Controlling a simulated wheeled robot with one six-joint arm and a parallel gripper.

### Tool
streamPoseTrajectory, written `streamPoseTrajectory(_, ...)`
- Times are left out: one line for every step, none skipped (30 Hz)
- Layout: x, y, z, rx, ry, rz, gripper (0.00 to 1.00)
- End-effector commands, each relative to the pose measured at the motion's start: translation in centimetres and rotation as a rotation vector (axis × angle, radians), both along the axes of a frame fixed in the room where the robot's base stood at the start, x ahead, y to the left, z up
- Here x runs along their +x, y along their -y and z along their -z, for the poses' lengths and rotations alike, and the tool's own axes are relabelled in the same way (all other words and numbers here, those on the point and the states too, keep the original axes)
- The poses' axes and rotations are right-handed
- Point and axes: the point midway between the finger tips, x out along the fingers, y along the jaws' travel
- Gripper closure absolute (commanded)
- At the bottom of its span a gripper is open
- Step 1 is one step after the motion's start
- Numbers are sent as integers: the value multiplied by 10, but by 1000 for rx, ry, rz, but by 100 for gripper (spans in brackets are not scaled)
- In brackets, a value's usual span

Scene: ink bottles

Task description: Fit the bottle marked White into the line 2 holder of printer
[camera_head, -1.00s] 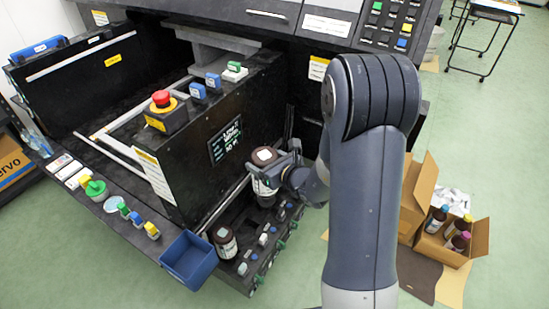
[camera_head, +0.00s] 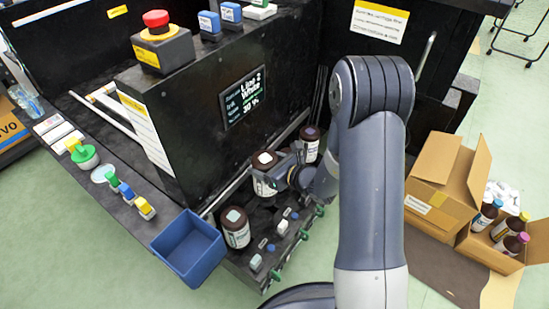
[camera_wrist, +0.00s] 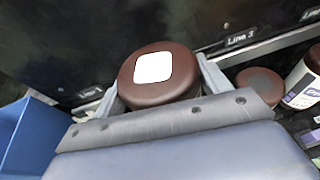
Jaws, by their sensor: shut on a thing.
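My gripper (camera_head: 278,174) is shut on a brown bottle (camera_head: 265,182) with a white square on its cap. The bottle is upright over the front ledge of the black printer (camera_head: 190,125). In the wrist view its brown cap (camera_wrist: 140,82) lies between the two fingers, with a "Line 1" label to its left and a "Line 3" label (camera_wrist: 240,40) to its right. Its cap sits a little higher than its neighbours' line suggests. Its base and the holder under it are hidden, so I cannot tell whether it is seated. The printer's screen (camera_head: 243,95) reads "Line 2 White".
Brown bottles stand on either side, one at the left (camera_head: 235,230) and one at the right (camera_head: 310,145). A blue bin (camera_head: 188,250) hangs at the ledge's left. Small valves and knobs line the ledge front. A carton (camera_head: 530,245) with more bottles sits on the floor at right.

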Motion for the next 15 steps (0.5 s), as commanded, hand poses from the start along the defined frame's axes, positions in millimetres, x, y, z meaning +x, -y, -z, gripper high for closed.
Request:
streamPoseTrajectory(-1, -3, 14, 2, 1, -10, 84)
streamPoseTrajectory(-1, -5, 17, 2, 1, -15, 84)
streamPoseTrajectory(-2, -6, 21, 2, 1, -21, 84)
streamPoseTrajectory(-2, -7, 23, 2, 1, -25, 84)
streamPoseTrajectory(-2, -8, 25, 3, 0, -28, 84)
streamPoseTrajectory(-3, -9, 27, 3, 0, -31, 84)
streamPoseTrajectory(-3, -10, 28, 3, 0, -33, 84)
streamPoseTrajectory(-3, -10, 29, 2, -1, -35, 84)
streamPoseTrajectory(-3, -10, 30, 3, -1, -36, 84)
streamPoseTrajectory(-3, -10, 31, 3, -1, -37, 84)
streamPoseTrajectory(-3, -10, 32, 3, -1, -37, 84)
streamPoseTrajectory(-3, -10, 34, 3, -1, -37, 84)
streamPoseTrajectory(-3, -10, 36, 3, -1, -37, 84)
streamPoseTrajectory(-3, -10, 38, 2, -2, -37, 84)
streamPoseTrajectory(-3, -10, 42, 3, -3, -37, 84)
